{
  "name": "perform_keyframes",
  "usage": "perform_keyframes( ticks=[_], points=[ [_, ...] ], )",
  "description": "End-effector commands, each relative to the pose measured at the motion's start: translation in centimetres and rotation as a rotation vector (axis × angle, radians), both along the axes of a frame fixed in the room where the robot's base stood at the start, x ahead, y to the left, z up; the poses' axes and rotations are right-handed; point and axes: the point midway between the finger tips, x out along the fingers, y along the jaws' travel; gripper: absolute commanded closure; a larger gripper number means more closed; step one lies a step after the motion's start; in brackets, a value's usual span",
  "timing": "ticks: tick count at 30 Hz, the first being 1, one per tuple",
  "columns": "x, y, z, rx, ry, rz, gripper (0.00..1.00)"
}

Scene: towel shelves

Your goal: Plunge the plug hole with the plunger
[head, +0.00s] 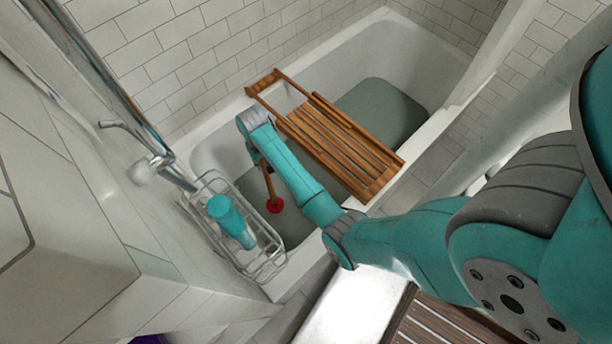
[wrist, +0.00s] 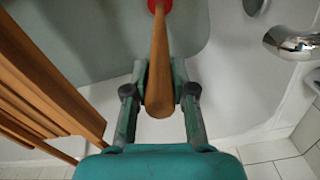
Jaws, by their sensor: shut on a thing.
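The plunger has a wooden handle and a red cup (head: 274,205). In the head view it points cup-down inside the white bathtub (head: 208,152), under my arm. My gripper (wrist: 160,80) is shut on the wooden handle (wrist: 159,60) in the wrist view, one finger on each side. The red cup (wrist: 158,5) shows at the top edge of that view. I cannot tell whether the cup touches the tub's bottom. My fingers are mostly hidden by my arm in the head view. I cannot make out the plug hole for sure.
A wooden slatted bath rack (head: 335,135) lies across the tub, close to the right of my wrist. A wire basket (head: 262,262) with a teal bottle (head: 232,220) is at the tub's left end. A chrome tap (wrist: 290,42) is at right in the wrist view.

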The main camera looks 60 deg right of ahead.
Motion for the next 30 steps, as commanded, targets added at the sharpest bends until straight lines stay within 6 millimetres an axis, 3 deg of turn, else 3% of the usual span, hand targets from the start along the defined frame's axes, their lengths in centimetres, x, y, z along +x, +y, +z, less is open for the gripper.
perform_keyframes(
  ticks=[30],
  points=[
    [0.1, 0.0, 6.7, -0.001, -0.004, 0.0, 1.0]
  ],
)
